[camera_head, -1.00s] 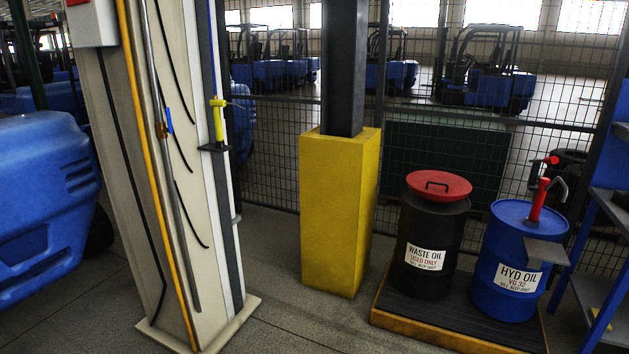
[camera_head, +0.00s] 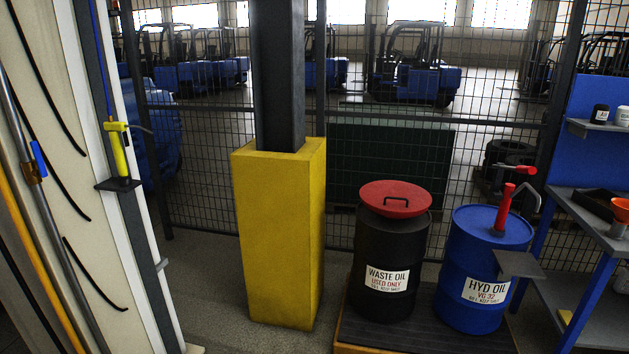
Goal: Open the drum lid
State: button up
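The black waste oil drum (camera_head: 388,245) stands upright on a low platform at the right of centre in the head view. Its red lid (camera_head: 396,196) with a dark bar handle lies over the drum's top and looks slightly tilted. The label on the drum reads "WASTE OIL". My gripper is not in view, so I cannot see where it is relative to the lid.
A blue HYD OIL drum (camera_head: 478,262) with a red hand pump (camera_head: 506,205) stands close to the right. A yellow-based column (camera_head: 275,235) stands to the left. A blue shelf unit (camera_head: 592,215) is at far right, and a mesh fence runs behind.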

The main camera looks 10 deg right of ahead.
aim_at(389, 195)
jog(key=z, duration=0.4)
jog(key=i, duration=1.4)
jog(key=z, duration=0.3)
